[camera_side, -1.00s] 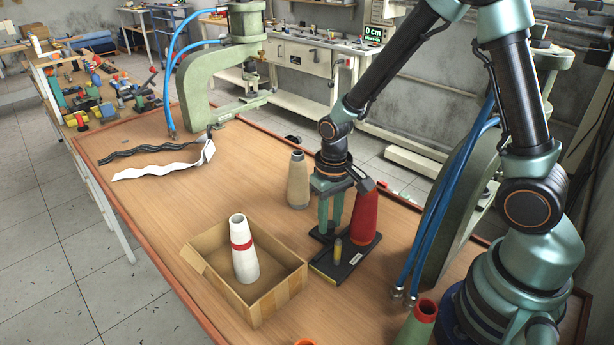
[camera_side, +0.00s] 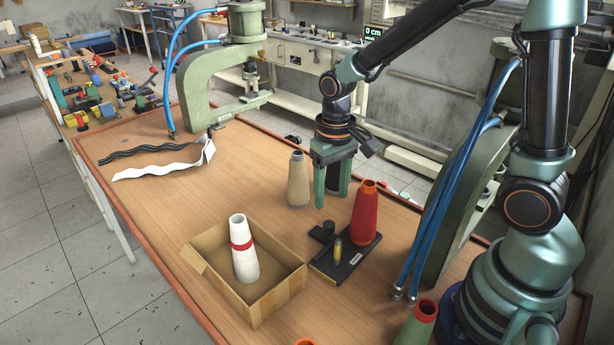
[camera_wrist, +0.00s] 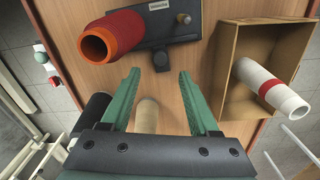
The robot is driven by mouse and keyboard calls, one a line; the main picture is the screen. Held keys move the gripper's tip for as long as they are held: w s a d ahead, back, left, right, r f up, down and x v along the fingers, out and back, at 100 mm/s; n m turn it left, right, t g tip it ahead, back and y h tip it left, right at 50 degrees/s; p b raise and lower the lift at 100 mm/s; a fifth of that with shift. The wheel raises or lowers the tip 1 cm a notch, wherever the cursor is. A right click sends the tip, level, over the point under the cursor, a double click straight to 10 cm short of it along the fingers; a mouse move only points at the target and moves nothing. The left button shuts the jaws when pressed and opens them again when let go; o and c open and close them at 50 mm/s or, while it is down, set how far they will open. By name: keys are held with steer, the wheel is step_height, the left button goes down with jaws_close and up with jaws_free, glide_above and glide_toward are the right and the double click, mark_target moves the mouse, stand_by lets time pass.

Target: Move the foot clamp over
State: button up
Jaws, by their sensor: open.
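The foot clamp, as I take it, is a black plate (camera_side: 322,266) with a dark round-topped post and a short brass-coloured pin, flat on the bench in the side view. Its black plate with a pale label also shows at the top of the wrist view (camera_wrist: 211,17). My gripper (camera_side: 331,200) is open and empty. It hangs above and behind the clamp in the side view, fingers pointing down and apart from it.
An open cardboard box (camera_side: 262,310) holds a white, red-banded cone (camera_side: 244,265).

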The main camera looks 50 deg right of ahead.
steer(key=shift+r, duration=2.3)
steer(key=s+d+r+n+t, duration=0.1)
steer(key=s+r+n+t, duration=0.1)
steer(key=s+r+t, duration=0.3)
steer(key=shift+s+d+r+t, duration=0.3)
steer(key=shift+s+d+r, duration=0.15)
steer(key=shift+r, duration=1.55)
